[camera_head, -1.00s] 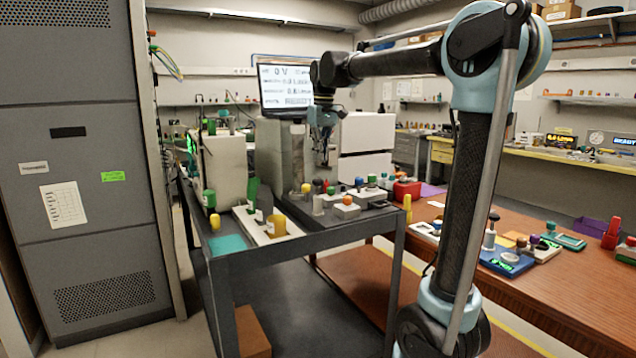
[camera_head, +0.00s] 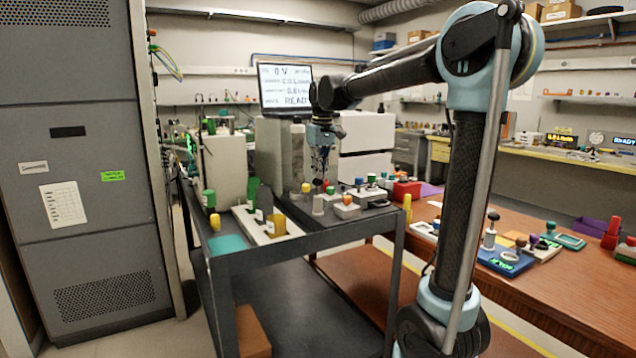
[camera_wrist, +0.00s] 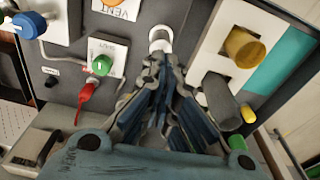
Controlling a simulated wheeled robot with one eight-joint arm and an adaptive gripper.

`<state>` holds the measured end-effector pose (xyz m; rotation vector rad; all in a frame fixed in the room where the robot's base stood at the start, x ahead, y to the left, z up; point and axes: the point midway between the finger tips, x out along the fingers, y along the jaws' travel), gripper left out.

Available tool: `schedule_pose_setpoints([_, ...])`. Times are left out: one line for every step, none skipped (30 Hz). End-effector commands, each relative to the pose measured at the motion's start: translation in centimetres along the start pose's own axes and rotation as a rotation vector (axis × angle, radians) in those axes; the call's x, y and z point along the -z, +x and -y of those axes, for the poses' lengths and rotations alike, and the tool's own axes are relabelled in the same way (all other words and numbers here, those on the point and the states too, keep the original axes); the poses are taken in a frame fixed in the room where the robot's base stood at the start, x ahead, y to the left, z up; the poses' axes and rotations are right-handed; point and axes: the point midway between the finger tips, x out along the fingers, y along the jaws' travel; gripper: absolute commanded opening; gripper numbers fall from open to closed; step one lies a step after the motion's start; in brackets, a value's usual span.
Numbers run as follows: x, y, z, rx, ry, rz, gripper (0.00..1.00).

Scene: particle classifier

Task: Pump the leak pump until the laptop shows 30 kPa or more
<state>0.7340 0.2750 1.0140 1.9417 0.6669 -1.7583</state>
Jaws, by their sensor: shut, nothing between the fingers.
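The laptop (camera_head: 286,87) stands open at the back of the dark cart. Its screen reads 0 V and READY; the small middle lines are blurred. My gripper (camera_head: 323,176) hangs pointing down over the cart, fingers together and empty. In the wrist view my gripper (camera_wrist: 158,68) has its fingertips close to a pale cylinder with a rounded top (camera_wrist: 160,39); contact cannot be told. A small pale cylinder (camera_head: 318,206) stands below the gripper in the head view. I cannot tell which device is the leak pump; no label for it is readable.
Around the gripper are a green knob (camera_wrist: 102,65), a red handle (camera_wrist: 87,92), a yellow cylinder (camera_wrist: 243,47) and a dark grey cylinder (camera_wrist: 222,100). A teal pad (camera_head: 229,244) lies at the cart's front left. A blue device (camera_head: 505,261) stands on the brown table.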

Motion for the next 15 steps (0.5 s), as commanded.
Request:
schedule_pose_setpoints([0.0,0.0,0.0,0.0,0.0,0.0,0.0])
schedule_pose_setpoints([0.0,0.0,0.0,0.0,0.0,0.0,0.0])
schedule_pose_setpoints([0.0,0.1,0.0,0.0,0.0,0.0,0.0])
schedule_pose_setpoints([0.0,0.2,0.0,0.0,0.0,0.0,0.0])
schedule_pose_setpoints([0.0,0.4,0.0,0.0,0.0,0.0,0.0])
schedule_pose_setpoints([-0.1,0.7,0.0,0.0,0.0,0.0,0.0])
schedule_pose_setpoints([-0.1,1.0,0.0,0.0,0.0,0.0,0.0])
schedule_pose_setpoints([-0.1,1.3,0.0,0.0,0.0,0.0,0.0])
schedule_pose_setpoints([-0.2,1.7,0.0,0.0,0.0,0.0,0.0])
schedule_pose_setpoints([-0.2,2.0,0.0,0.0,0.0,0.0,0.0])
schedule_pose_setpoints([-0.2,2.3,0.0,0.0,0.0,0.0,0.0])
schedule_pose_setpoints([-0.3,2.7,0.0,0.0,0.0,0.0,0.0])
schedule_pose_setpoints([-0.3,3.0,0.0,0.0,0.0,0.0,0.0])
schedule_pose_setpoints([-0.3,3.2,0.0,0.0,0.0,0.0,0.0])
schedule_pose_setpoints([-0.4,3.5,0.0,0.0,0.0,0.0,0.0])
